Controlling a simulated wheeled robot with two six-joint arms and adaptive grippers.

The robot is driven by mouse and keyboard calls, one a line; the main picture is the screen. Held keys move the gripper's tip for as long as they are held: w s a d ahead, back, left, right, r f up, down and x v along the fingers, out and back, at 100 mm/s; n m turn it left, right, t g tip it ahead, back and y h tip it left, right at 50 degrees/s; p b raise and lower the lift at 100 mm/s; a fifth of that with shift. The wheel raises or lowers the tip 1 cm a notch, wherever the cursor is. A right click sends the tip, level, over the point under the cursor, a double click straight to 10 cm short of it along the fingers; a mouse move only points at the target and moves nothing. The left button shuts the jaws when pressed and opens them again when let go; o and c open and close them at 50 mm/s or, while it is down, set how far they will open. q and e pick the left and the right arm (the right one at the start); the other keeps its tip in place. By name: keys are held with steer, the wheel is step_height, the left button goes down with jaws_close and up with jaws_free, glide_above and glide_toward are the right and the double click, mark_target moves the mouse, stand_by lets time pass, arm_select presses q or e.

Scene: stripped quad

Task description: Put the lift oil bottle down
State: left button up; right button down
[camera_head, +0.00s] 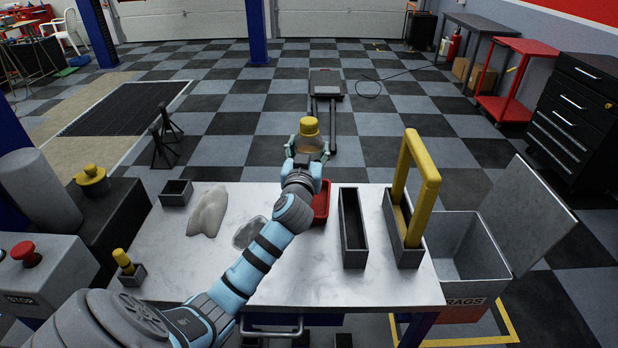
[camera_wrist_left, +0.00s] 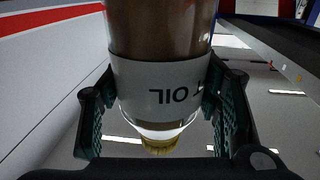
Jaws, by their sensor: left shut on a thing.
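The lift oil bottle (camera_head: 309,128) has a yellow cap and shows above the far edge of the white worktable (camera_head: 160,265) in the head view. My left gripper (camera_head: 307,153) is shut around it. In the left wrist view the bottle (camera_wrist_left: 165,85) has brown contents, a white label with "OIL" on it and a yellow cap, and it sits between the two green fingers of the left gripper (camera_wrist_left: 163,115). My left arm hides part of the tabletop and the bottle's lower part. My right gripper is not in view.
On the table are a red tray (camera_head: 321,204), a long grey tray (camera_head: 353,230), a grey holder (camera_head: 400,235) with a yellow frame, a rag (camera_head: 207,211) and a small dark box (camera_head: 176,193). A lidded bin (camera_head: 462,245) stands to the right. The table's left front is mostly clear.

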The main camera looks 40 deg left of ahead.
arm_select(q)
step_height(320, 180, down, 6)
steer(key=shift+f+b, duration=0.2)
steer(key=shift+b, duration=0.7)
steer(key=shift+r, duration=0.1)
steer(key=o, duration=1.7)
steer(key=shift+s, duration=0.1)
steer(key=v, duration=1.2)
steer(key=shift+d, duration=0.1)
